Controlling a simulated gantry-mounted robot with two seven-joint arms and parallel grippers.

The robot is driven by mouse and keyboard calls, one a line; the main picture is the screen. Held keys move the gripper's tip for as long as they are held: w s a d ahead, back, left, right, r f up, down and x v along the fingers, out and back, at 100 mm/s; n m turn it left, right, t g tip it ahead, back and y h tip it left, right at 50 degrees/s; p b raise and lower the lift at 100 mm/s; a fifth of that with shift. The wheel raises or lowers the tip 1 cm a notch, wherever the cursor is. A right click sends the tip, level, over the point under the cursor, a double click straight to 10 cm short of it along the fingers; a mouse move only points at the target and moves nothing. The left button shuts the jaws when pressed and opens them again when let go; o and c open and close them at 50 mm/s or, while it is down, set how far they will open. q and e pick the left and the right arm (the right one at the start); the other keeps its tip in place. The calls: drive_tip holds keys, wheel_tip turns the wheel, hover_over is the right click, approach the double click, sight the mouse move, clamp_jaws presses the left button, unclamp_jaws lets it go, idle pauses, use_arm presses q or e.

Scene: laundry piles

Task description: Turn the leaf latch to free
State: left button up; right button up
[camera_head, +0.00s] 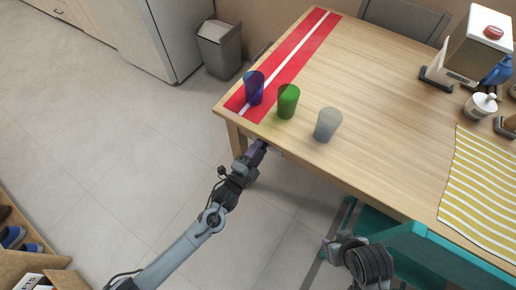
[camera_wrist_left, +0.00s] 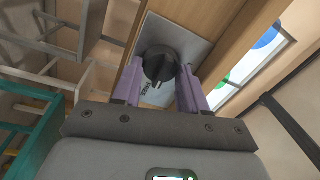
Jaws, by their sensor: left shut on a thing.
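The leaf latch is a black round knob with a raised grip bar (camera_wrist_left: 160,66) on a grey metal plate (camera_wrist_left: 190,50) under the table edge, seen in the left wrist view. My left gripper (camera_head: 261,146) reaches up to the table's near edge in the head view. Its purple fingers stand on both sides of the knob in the left wrist view (camera_wrist_left: 157,80), shut on it. In the head view the knob is hidden. My right gripper (camera_head: 338,247) is low at the bottom right, away from the latch; its jaws are unclear.
The wooden table (camera_head: 350,100) holds a blue cup (camera_head: 254,88), a green cup (camera_head: 288,101) and a clear cup (camera_head: 327,125) near the edge above my left gripper. A teal chair (camera_head: 410,240) stands beside my right arm.

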use_arm(q)
drive_tip(key=shift+m, duration=0.3)
drive_tip(key=o, duration=1.1)
drive_tip(key=shift+c, duration=0.2)
drive_tip(key=shift+a, duration=0.1)
drive_tip(key=p+v, duration=0.3)
drive_tip(key=v, duration=0.7)
drive_tip(key=shift+s+a, duration=0.2)
drive_tip(key=shift+s, duration=0.15)
drive_tip(key=shift+p, duration=0.3)
